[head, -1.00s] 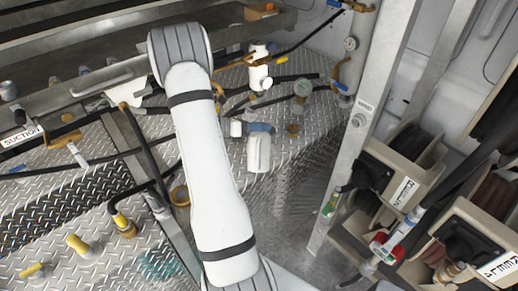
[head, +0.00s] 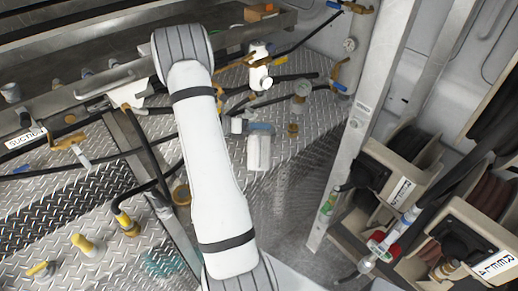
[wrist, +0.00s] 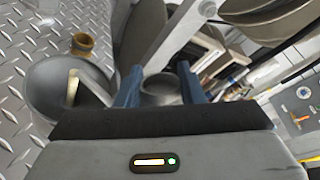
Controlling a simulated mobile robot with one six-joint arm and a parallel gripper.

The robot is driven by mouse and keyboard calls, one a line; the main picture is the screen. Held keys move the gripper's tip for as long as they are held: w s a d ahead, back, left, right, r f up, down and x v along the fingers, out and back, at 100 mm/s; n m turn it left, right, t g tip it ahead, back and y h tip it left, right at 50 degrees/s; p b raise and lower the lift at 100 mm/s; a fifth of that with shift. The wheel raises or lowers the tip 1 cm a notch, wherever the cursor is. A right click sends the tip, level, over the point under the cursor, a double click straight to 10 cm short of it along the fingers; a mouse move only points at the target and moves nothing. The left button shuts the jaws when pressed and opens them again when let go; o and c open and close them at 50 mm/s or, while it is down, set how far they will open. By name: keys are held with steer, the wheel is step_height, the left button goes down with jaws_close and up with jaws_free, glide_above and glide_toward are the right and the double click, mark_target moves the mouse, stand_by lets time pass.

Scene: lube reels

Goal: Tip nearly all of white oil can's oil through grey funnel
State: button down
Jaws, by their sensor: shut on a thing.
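The white oil can (head: 259,153) shows in the head view just right of my forearm, over the metal floor. In the wrist view, my gripper's two blue fingers (wrist: 160,85) are shut on a shaded grey rounded part (wrist: 160,91), which appears to belong to the can. A wide grey rounded shape (wrist: 42,88) lies left of the fingers, crossed by a pale strip. It looks like the grey funnel, but I cannot be sure. I cannot make out the funnel in the head view, nor see any oil flow.
A brass fitting (head: 293,129) stands on the floor right of the can. A metal post (head: 345,150) and hose reels (head: 465,240) are at the right. A steel bench (head: 60,95) runs along the upper left.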

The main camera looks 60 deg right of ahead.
steer(key=shift+w+d+r+p, duration=0.1)
steer(key=shift+d+r+p, duration=0.05)
steer(key=shift+p, duration=0.3)
steer(key=shift+f+n, duration=0.2)
steer(key=shift+n, duration=0.1)
steer(key=shift+d+r+p, duration=0.15)
steer(key=shift+r+p, duration=0.05)
steer(key=shift+p, duration=0.3)
steer(key=shift+w+f, duration=0.1)
steer(key=shift+f, duration=0.1)
stand_by(0.5)
steer(key=shift+d+r+y, duration=0.1)
steer(key=shift+r+y, duration=0.15)
steer(key=shift+y, duration=0.15)
steer(key=shift+w+d+n+p, duration=0.1)
steer(key=shift+n+p, duration=0.2)
